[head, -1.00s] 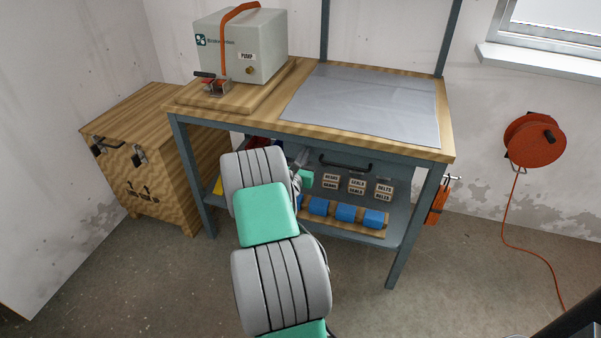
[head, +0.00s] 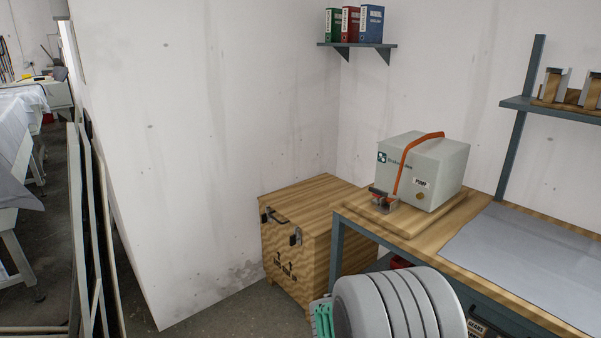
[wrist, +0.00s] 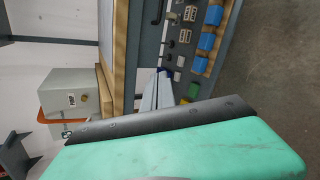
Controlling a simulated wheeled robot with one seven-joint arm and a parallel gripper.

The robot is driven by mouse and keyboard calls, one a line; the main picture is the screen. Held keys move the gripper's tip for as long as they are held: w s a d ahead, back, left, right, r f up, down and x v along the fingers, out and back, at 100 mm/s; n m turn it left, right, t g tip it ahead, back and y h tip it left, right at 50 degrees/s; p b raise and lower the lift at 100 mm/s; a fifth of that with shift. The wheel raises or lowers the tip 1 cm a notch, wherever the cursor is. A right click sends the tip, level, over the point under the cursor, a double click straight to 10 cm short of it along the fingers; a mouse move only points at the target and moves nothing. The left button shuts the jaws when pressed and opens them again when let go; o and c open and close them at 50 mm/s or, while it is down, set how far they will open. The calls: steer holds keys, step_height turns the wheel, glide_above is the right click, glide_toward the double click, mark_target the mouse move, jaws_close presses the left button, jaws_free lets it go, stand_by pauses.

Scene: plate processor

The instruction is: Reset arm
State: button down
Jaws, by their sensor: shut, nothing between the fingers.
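My gripper (wrist: 164,90) shows in the wrist view as narrow grey fingers beyond the dark bar. It is shut and holds nothing. It points toward the side of the workbench and its lower shelf, apart from them as far as I can tell. In the head view only grey and green links of my arm show at the bottom edge, and my gripper is out of sight there.
The workbench (head: 348,207) carries the grey pump box (head: 425,170) and a grey mat (head: 530,255). A wooden crate (head: 310,225) stands left of it. Blue blocks (wrist: 207,41) lie on the lower shelf. Binders (head: 350,24) stand on a wall shelf. Open floor shows at the wrist view's right.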

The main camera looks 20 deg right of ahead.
steer(key=w+a+r+m+t+y+p, duration=0.1)
steer(key=a+r+m+y+p, duration=0.4)
steer(key=a, duration=0.6)
steer(key=a+r+m+y+p, duration=0.1)
steer(key=a+r+y, duration=0.2)
steer(key=a+r, duration=0.6)
steer(key=s+a+r+y+p, duration=0.1)
steer(key=s+a+r+y, duration=0.1)
steer(key=a, duration=0.5)
steer(key=s+a+r+m+y+p, duration=0.1)
steer(key=s+a+r+p, duration=0.1)
steer(key=s+a, duration=0.3)
steer(key=shift+a+r+g+y, duration=0.4)
steer(key=shift+a+r, duration=0.05)
steer(key=shift+a, duration=0.75)
